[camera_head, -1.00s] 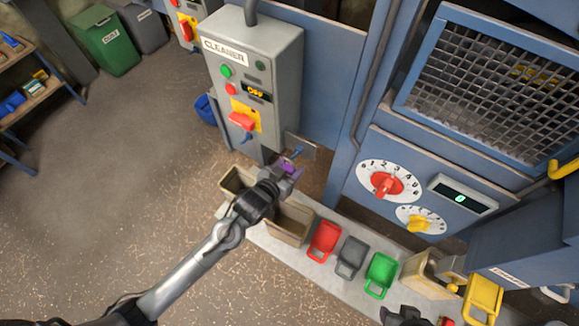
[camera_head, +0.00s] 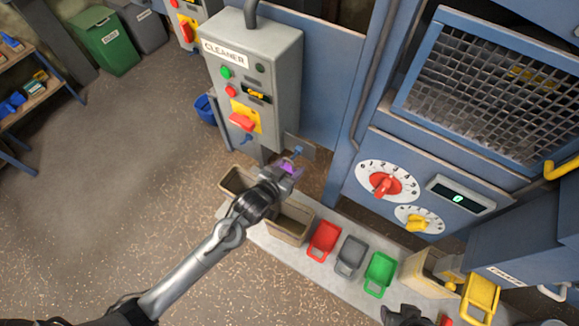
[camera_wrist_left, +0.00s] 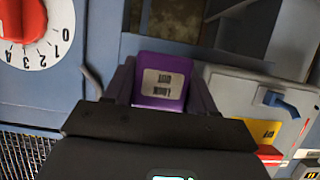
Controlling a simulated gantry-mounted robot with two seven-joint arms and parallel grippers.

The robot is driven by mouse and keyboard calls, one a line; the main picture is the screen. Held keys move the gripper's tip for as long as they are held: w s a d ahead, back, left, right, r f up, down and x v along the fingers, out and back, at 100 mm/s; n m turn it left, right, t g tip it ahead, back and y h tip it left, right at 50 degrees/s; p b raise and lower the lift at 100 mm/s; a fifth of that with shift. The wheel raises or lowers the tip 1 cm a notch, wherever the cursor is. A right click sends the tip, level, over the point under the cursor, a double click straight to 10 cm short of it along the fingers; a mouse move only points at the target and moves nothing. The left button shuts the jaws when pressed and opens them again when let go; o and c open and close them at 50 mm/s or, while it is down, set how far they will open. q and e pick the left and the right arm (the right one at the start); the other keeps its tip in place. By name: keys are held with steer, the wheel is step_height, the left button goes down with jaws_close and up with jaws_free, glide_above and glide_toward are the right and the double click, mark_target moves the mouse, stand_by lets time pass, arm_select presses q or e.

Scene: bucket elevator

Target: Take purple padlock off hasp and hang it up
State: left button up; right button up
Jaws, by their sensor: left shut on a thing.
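A purple padlock (camera_wrist_left: 160,80) with a pale label is held between the fingers of my left gripper (camera_wrist_left: 160,95), which is shut on it. In the head view the padlock (camera_head: 289,168) is partly hidden by my left gripper (camera_head: 284,177). They are just below a small grey plate (camera_head: 303,146) with a blue peg (camera_head: 297,151). The blue hasp (camera_head: 247,138) is below the red switch on the cleaner box, apart from the padlock; it also shows in the wrist view (camera_wrist_left: 278,101). The padlock's shackle is not clearly visible. My right gripper (camera_head: 404,315) is dark and cut off at the bottom edge.
The grey cleaner box (camera_head: 278,80) stands behind left. A tan bin (camera_head: 288,221) lies below my left gripper. A blue panel with dials (camera_head: 388,181) is at right.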

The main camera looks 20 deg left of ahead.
arm_select(q)
steer(key=shift+w, duration=0.15)
arm_select(e)
steer(key=shift+a+r, duration=0.15)
arm_select(q)
steer(key=shift+w+d, duration=0.2)
steer(key=shift+w, duration=0.95)
steer(key=shift+f, duration=0.25)
arm_select(e)
steer(key=shift+s, duration=0.45)
arm_select(q)
steer(key=shift+a+f, duration=0.1)
arm_select(e)
steer(key=shift+a, duration=0.1)
